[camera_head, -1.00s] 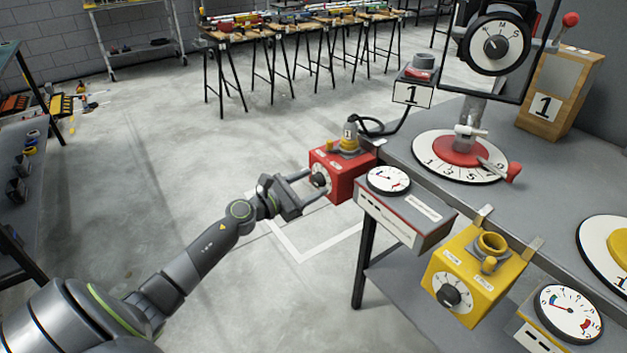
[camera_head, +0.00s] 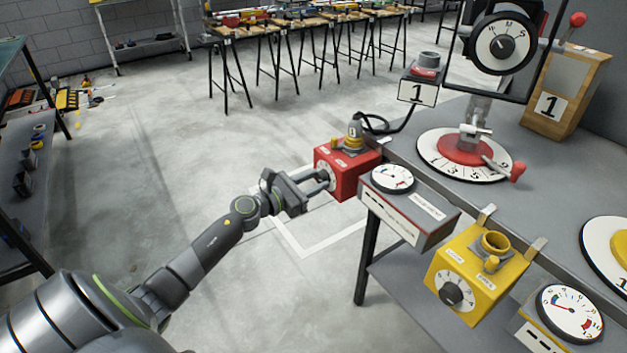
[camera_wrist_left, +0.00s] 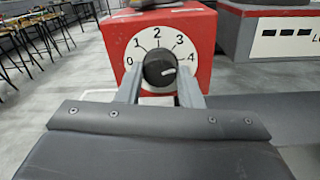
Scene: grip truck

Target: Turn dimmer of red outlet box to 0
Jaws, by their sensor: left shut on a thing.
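In the left wrist view the box (camera_wrist_left: 205,38) shows a white dial (camera_wrist_left: 158,38) marked 0 to 4. Its black dimmer knob (camera_wrist_left: 159,68) has a white mark pointing right, near the 4. My left gripper (camera_head: 327,180) is at the dial face. In the left wrist view its two fingers (camera_wrist_left: 160,86) are shut on the knob, one on each side, and hide the lower dial. My right gripper is not in view.
A grey meter box (camera_head: 408,212) sits just right of the red box. A yellow outlet box (camera_head: 478,272) hangs further along the workbench (camera_head: 402,145). A black cable (camera_head: 398,125) runs behind the red box. The floor left of it is clear.

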